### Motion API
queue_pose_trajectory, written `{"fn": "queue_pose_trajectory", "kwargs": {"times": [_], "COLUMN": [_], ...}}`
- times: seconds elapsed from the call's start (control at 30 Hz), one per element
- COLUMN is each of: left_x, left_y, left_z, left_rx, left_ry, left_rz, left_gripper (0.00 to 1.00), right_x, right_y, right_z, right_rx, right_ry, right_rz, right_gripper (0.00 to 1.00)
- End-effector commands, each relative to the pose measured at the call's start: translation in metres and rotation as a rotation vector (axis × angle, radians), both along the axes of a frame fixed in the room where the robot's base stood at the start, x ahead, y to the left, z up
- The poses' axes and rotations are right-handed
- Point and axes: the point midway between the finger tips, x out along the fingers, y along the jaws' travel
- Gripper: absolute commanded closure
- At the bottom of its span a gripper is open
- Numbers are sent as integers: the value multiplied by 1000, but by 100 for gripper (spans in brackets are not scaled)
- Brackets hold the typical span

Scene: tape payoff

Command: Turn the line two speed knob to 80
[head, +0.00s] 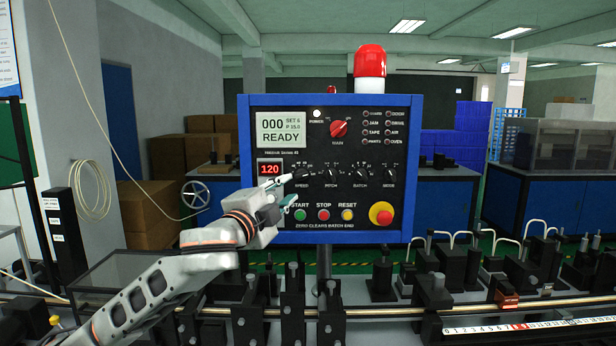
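The control panel (415,160) is a black plate in a blue frame, facing me. Its speed knob (302,174) is a small black knob at the left of a row, labelled SPEED below. A red display (269,169) above left of it reads 120. A grey screen (281,131) reads 000 and READY. I see no line number that I can read. My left gripper (290,189) is in front of the panel, just below left of the speed knob. Its fingers are apart with nothing between them, and I cannot tell whether the upper fingertip touches the knob. My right gripper is out of view.
Pitch (331,175), batch (361,175) and mode (389,175) knobs sit to the right. Green start (300,214), red stop (323,214) and yellow reset (347,214) buttons and a red emergency button (382,213) lie below. Black fixtures and a rail (375,311) stand in front.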

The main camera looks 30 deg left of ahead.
Motion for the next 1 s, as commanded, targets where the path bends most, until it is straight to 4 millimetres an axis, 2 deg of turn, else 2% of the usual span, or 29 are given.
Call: {"fn": "queue_pose_trajectory", "kwargs": {"times": [0.17,0.4,0.6,0.77,1.0], "left_x": [8,44,68,76,77], "left_y": [2,8,12,13,13], "left_z": [2,6,7,7,7], "left_rx": [-1,-2,-2,0,0], "left_ry": [0,0,0,1,0], "left_rz": [1,1,2,1,0], "left_gripper": [75,75,75,75,75], "right_x": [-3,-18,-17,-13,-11], "right_y": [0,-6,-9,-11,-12], "right_z": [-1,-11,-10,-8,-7], "right_rx": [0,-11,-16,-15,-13], "right_ry": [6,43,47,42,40], "right_rz": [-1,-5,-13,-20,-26], "right_gripper": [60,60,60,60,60]}}
